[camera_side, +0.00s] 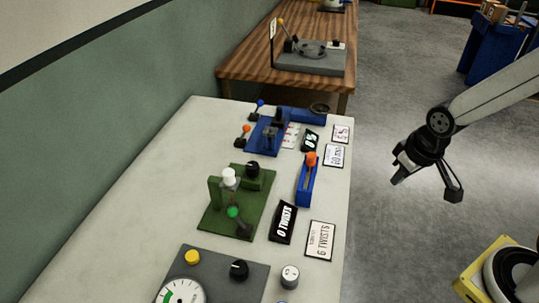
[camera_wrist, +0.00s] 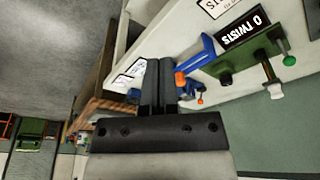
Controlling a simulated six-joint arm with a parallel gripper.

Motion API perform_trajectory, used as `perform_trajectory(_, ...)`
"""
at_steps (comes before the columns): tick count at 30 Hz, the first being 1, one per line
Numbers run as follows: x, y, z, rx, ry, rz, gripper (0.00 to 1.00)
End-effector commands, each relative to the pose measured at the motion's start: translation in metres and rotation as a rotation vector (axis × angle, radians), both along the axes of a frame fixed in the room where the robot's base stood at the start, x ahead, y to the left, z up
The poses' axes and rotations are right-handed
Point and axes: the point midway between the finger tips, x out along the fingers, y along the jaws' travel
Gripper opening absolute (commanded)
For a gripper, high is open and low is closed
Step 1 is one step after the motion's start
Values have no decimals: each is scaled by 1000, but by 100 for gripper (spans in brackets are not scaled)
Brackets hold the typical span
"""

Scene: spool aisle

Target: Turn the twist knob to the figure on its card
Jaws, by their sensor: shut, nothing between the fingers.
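The green panel (camera_side: 211,226) on the white bench carries a black knob (camera_side: 253,168), a white-topped post and a green ball handle (camera_side: 233,212). The panel also shows in the wrist view (camera_wrist: 240,67), with its black knob (camera_wrist: 226,80). I cannot tell which of these is the twist knob. A black display (camera_side: 283,222) beside the panel reads "0 TWISTS". The white card (camera_side: 320,240) reads "6 TWISTS". My gripper (camera_side: 397,178) is off the bench's right side, well apart from the panel. In the wrist view its fingers (camera_wrist: 159,62) are together and empty.
A blue slider with an orange handle (camera_side: 310,160) stands beyond the display. Blue fixtures with levers (camera_side: 268,133) stand farther back. A grey panel (camera_side: 221,270) with a gauge and knobs is in front. A wooden table (camera_side: 240,70) stands behind.

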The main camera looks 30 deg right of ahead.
Motion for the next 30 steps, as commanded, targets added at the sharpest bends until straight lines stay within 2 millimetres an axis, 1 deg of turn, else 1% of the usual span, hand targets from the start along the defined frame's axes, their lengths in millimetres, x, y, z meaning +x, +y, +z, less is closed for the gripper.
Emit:
perform_trajectory(6, 0, 0, 0, 0, 0, 0, 0)
perform_trajectory(7, 0, 0, 0, 0, 0, 0, 3)
perform_trajectory(8, 0, 0, 0, 0, 0, 0, 13)
perform_trajectory(9, 0, 0, 0, 0, 0, 1, 25)
perform_trajectory(11, 2, 0, 0, 0, 0, 5, 44)
perform_trajectory(12, 4, 1, 0, 0, -1, 10, 57)
perform_trajectory(14, 9, 2, 1, 0, 0, 21, 76)
perform_trajectory(15, 14, 3, 1, 1, 0, 31, 89)
perform_trajectory(16, 18, 4, 1, 0, 0, 42, 96)
perform_trajectory(20, 43, 11, 2, 2, 0, 104, 96)
perform_trajectory(26, 97, 30, 0, 8, -6, 251, 96)
perform_trajectory(30, 136, 46, -4, 16, -15, 364, 96)
